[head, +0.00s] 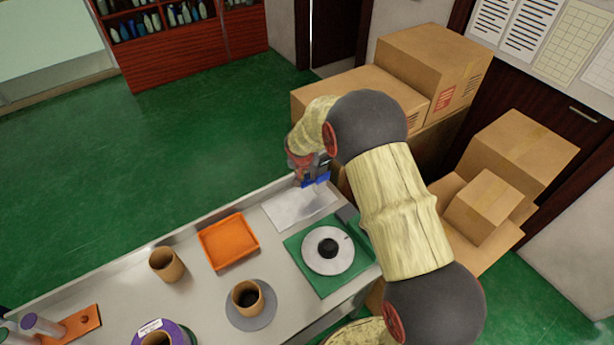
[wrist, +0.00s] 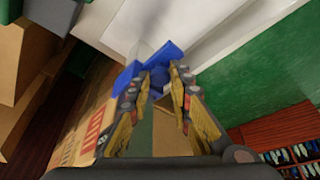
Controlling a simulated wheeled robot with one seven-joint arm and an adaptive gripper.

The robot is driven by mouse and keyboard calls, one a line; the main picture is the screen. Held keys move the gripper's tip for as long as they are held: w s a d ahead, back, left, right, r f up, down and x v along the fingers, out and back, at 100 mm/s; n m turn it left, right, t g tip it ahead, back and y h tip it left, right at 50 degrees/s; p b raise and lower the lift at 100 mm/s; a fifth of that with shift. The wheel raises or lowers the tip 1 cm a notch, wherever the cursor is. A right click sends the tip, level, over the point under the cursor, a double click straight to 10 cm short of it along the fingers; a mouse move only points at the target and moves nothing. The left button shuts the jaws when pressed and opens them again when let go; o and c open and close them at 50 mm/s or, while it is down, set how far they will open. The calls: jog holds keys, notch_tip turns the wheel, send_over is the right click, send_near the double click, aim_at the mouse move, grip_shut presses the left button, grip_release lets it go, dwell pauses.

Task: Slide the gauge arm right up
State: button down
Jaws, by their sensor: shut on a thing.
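The gauge arm (head: 318,179) is a small blue piece at the far end of the bench, near a pale, see-through part. In the wrist view the blue gauge arm (wrist: 170,51) spreads to both sides of my fingertips. My gripper (head: 306,176) is at the blue piece, mostly hidden by my own arm in the head view. In the wrist view my gripper (wrist: 160,78) is shut on the blue piece, with a fingertip on each side. What the gauge arm slides along is not clear.
A white plate (head: 290,210) lies on the bench below. A green mat (head: 299,247) with a round dial (head: 344,262) and an orange tray (head: 230,242) lie nearby. A cup (head: 166,265) stands further left. Cardboard boxes (head: 350,92) stand behind the bench end.

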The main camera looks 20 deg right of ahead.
aim_at(307, 178)
notch_tip(307, 178, up, 7)
jog(key=shift+r+p, duration=0.1)
jog(key=shift+p, duration=0.5)
jog(key=c, duration=1.9)
grip_release()
